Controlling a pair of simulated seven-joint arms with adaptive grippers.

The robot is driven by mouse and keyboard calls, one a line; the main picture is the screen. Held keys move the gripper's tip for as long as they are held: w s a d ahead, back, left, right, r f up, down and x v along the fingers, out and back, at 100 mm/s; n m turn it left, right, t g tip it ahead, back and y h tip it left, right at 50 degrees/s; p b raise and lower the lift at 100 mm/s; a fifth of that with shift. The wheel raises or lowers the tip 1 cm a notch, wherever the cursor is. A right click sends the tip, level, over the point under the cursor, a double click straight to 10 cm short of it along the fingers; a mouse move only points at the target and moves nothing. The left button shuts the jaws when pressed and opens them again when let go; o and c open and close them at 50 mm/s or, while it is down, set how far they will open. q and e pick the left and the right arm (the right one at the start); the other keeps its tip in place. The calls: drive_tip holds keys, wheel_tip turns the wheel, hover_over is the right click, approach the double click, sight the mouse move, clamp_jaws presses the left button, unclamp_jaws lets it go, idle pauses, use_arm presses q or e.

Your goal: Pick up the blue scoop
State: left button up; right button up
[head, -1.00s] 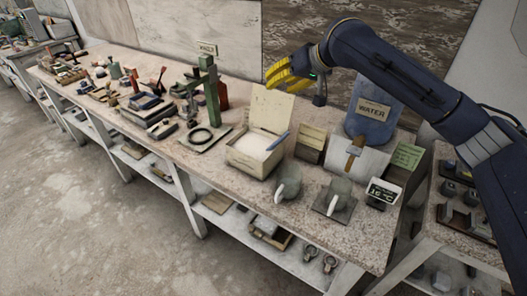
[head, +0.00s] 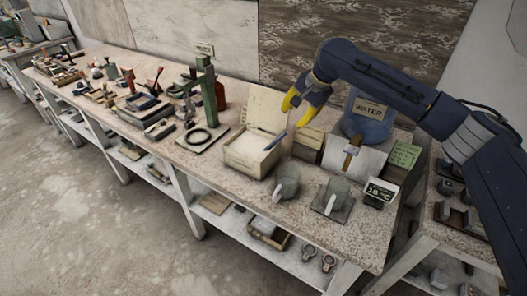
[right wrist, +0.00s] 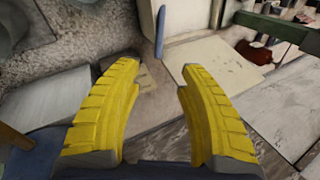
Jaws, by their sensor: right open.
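The blue scoop (head: 274,142) shows as a blue handle sticking up at a slant from the right side of an open box (head: 243,160) of white powder. Its lower end is hidden in the box. My right gripper (head: 292,117) is open and empty, with yellow fingers pointing down, just above and behind the handle in the head view. In the right wrist view the scoop (right wrist: 160,30) lies ahead of the open fingers (right wrist: 159,66), roughly in line with the gap and apart from them. My left gripper is not in view.
The box's raised lid (head: 265,105) stands behind the powder. A green stand (head: 211,95) is left.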

sight(279, 138)
drive_tip(key=x, duration=1.4)
drive_tip(key=shift+a+f, duration=0.1)
drive_tip(key=shift+f, duration=0.1)
clamp_jaws()
